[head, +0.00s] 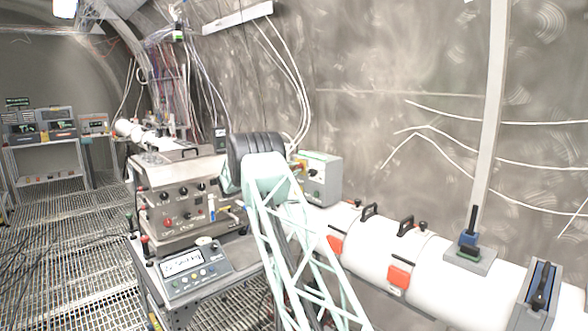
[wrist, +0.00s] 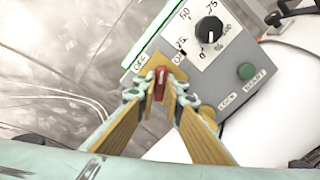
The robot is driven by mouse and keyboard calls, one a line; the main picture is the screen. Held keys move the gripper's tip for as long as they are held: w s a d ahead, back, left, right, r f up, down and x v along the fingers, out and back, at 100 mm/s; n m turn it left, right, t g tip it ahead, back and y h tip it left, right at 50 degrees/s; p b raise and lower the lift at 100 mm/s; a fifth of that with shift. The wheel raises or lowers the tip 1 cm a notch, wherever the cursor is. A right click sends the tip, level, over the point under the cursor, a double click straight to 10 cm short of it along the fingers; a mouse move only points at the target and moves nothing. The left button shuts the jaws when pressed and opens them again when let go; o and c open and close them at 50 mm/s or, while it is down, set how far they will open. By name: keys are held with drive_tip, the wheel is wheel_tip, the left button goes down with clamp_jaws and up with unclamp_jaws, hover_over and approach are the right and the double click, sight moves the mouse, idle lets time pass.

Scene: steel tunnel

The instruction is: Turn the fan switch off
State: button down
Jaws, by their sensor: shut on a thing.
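The fan switch (wrist: 160,84) is a small red lever on a grey control box (wrist: 228,78), seen in the wrist view. My gripper (wrist: 161,82) has its yellow fingers closed on the red lever, one on each side. Handwritten marks, seemingly "OFF", show just above the fingertips. The lever's base is hidden by the fingers. In the head view, the control box (head: 322,180) stands on the white pipe, right of my arm. My gripper is mostly hidden there behind my own arm, with only a bit of yellow showing.
A black dial (wrist: 209,30) with a number scale and a green start button (wrist: 246,71) sit close by on the box. In the head view, a white pipe (head: 347,228) with black handles runs right. A metal instrument case (head: 180,200) stands left on a cart.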

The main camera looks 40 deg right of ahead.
drive_tip(key=n+p, duration=0.3)
drive_tip(key=n, duration=0.3)
drive_tip(key=shift+n, duration=0.3)
drive_tip(key=shift+n+p, duration=1.5)
drive_tip(key=shift+n, duration=1)
drive_tip(key=c, duration=2.7)
unclamp_jaws()
drive_tip(key=shift+a, duration=0.15)
drive_tip(key=shift+s+a, duration=0.15)
drive_tip(key=shift+a, duration=2.8)
drive_tip(key=shift+s+a, duration=0.15)
drive_tip(key=shift+a, duration=2.8)
